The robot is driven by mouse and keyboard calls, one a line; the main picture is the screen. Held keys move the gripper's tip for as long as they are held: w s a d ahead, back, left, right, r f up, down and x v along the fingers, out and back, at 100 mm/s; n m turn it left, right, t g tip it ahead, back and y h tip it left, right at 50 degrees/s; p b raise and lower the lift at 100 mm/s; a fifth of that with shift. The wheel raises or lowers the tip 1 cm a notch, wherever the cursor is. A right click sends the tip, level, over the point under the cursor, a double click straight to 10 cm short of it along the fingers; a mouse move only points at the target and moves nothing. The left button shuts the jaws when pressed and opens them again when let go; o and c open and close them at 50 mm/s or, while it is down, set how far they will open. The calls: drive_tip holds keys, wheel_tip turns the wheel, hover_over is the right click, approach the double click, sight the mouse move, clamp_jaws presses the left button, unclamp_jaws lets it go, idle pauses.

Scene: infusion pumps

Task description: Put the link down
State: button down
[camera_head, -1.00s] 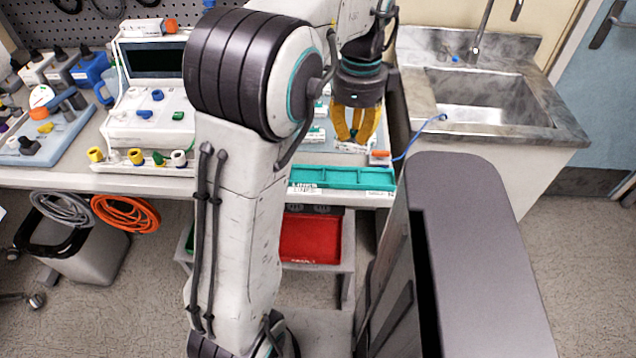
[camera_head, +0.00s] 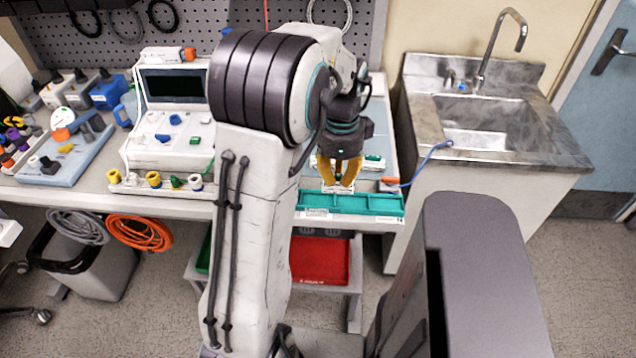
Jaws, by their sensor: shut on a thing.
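My gripper (camera_head: 341,182) has yellow fingers and points down at the bench, just behind the teal tray (camera_head: 365,203) at the bench's front edge. Its fingers are shut on a small pale piece (camera_head: 337,188) at the tips, which I take to be the link. The piece is mostly hidden by the fingers and too small to make out. I cannot tell whether it touches the surface beneath it. A blue cable (camera_head: 421,161) with an orange end (camera_head: 391,181) lies to the right of my gripper, reaching over to the sink counter.
A white pump unit (camera_head: 172,112) with a dark screen stands left of my arm. Colored connectors sit on a strip (camera_head: 160,189) before it and on a blue board (camera_head: 66,154). A red bin (camera_head: 319,262) is below the bench. A sink (camera_head: 490,132) is at right.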

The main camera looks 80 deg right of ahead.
drive_tip(key=p, duration=0.1)
hover_over(318, 200)
wheel_tip(318, 200, down, 3)
drive_tip(key=shift+f, duration=0.1)
drive_tip(key=shift+f+p, duration=0.3)
drive_tip(key=shift+f, duration=1.6)
drive_tip(key=shift+f, duration=0.15)
drive_tip(key=c, duration=1.4)
unclamp_jaws()
drive_tip(key=shift+o, duration=0.2)
